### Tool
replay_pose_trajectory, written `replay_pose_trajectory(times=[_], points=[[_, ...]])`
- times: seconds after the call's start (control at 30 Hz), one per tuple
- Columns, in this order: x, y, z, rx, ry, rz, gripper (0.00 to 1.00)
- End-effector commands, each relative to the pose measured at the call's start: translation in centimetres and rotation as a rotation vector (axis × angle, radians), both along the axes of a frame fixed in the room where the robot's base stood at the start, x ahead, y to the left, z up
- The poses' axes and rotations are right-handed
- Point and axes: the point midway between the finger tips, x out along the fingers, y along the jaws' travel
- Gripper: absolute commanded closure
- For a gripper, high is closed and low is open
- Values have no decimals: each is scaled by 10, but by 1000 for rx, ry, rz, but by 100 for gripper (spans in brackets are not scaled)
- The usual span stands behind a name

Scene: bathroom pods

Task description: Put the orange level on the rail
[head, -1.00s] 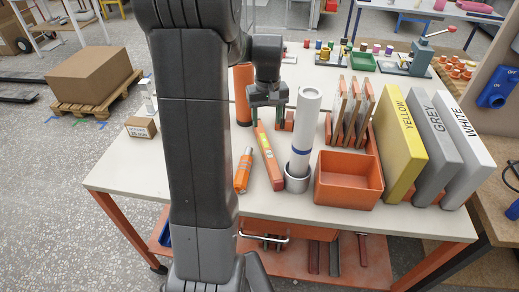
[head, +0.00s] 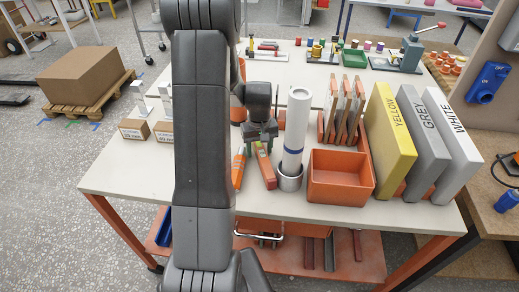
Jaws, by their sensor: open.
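The orange level (head: 266,170) lies on the white table, a long orange bar with a yellow-green patch near its middle. My gripper (head: 262,143) points down over its far part. The jaws are open, and I cannot tell whether the fingers straddle the bar or touch it. The gripper hides the level's far end. I cannot identify the rail with certainty in this view.
An orange hand tool (head: 238,168) lies just left of the level. A white tube (head: 296,125) stands in a grey cup (head: 290,178) close on the right. Beyond are an orange bin (head: 340,180) and yellow, grey and white slabs (head: 390,145). Small boxes (head: 134,130) stand left.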

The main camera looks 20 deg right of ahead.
Motion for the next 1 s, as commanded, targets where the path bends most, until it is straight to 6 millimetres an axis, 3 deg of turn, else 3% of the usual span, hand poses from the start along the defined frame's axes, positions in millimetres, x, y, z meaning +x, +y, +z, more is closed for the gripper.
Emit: replay_pose_trajectory(times=[0.23,0.5,1.0], points=[[0,0,-1,0,0,0,49],[0,0,-1,0,0,0,100],[-1,4,6,-1,-2,0,100]])
